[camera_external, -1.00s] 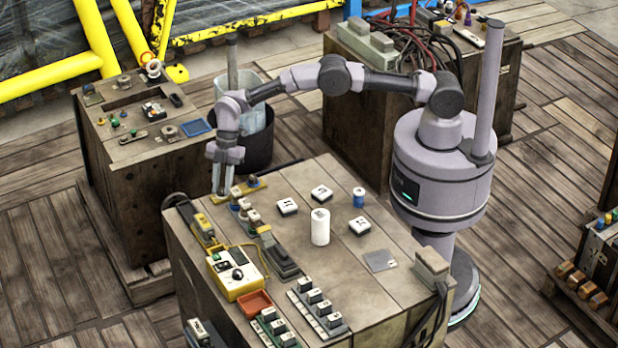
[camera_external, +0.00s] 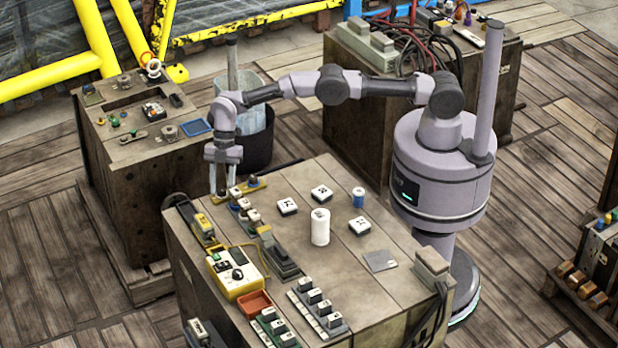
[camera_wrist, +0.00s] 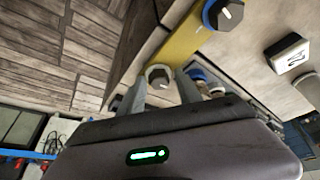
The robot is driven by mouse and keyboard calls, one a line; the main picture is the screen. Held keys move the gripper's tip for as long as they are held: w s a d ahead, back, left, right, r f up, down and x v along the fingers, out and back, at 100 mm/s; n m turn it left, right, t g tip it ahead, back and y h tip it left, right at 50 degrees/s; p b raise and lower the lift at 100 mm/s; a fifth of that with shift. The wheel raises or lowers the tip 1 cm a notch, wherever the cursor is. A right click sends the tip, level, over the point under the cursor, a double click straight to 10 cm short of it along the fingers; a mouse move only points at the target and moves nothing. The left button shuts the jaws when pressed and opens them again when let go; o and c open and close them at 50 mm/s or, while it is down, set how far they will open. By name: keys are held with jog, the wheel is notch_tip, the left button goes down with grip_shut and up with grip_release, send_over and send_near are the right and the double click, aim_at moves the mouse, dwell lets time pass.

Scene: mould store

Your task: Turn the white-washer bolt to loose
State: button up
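A yellow bar (camera_external: 243,187) lies at the far left edge of the near bench and carries two dark-topped bolts. The white-washer bolt (camera_wrist: 158,76) is at its near end in the wrist view, with a pale ring around a dark head. Its turn marking is too small to read. The other bolt (camera_wrist: 226,14) has a blue washer and stands further along the bar. My gripper (camera_external: 222,193) points down over the bar's left end. In the wrist view, the fingers of my gripper (camera_wrist: 162,78) are apart, on either side of the white-washer bolt; I see no clear contact.
White marked blocks (camera_external: 287,206), a white cylinder (camera_external: 320,227) and a blue spool (camera_external: 358,197) stand on the bench right of the bar. A yellow meter (camera_external: 237,272) and rows of switches (camera_external: 317,307) lie nearer the front. Another crate bench stands behind left.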

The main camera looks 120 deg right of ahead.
jog(key=shift+r, duration=0.1)
jog(key=p+v, duration=0.6)
jog(key=v, duration=1.1)
jog(key=shift+s+d+r+p, duration=0.1)
jog(key=shift+r+p, duration=0.05)
jog(key=shift+p, duration=0.15)
jog(key=a+m+h, duration=0.6)
jog(key=a+m, duration=0.4)
jog(key=m, duration=0.8)
jog(key=shift+t, duration=0.3)
jog(key=b+x, duration=0.1)
jog(key=x, duration=0.4)
jog(key=b+x, duration=0.2)
jog(key=x, duration=0.4)
jog(key=b+x, duration=0.1)
jog(key=x, duration=0.4)
jog(key=shift+s+d+f, duration=0.15)
jog(key=shift+d+f, duration=0.1)
jog(key=shift+f, duration=0.2)
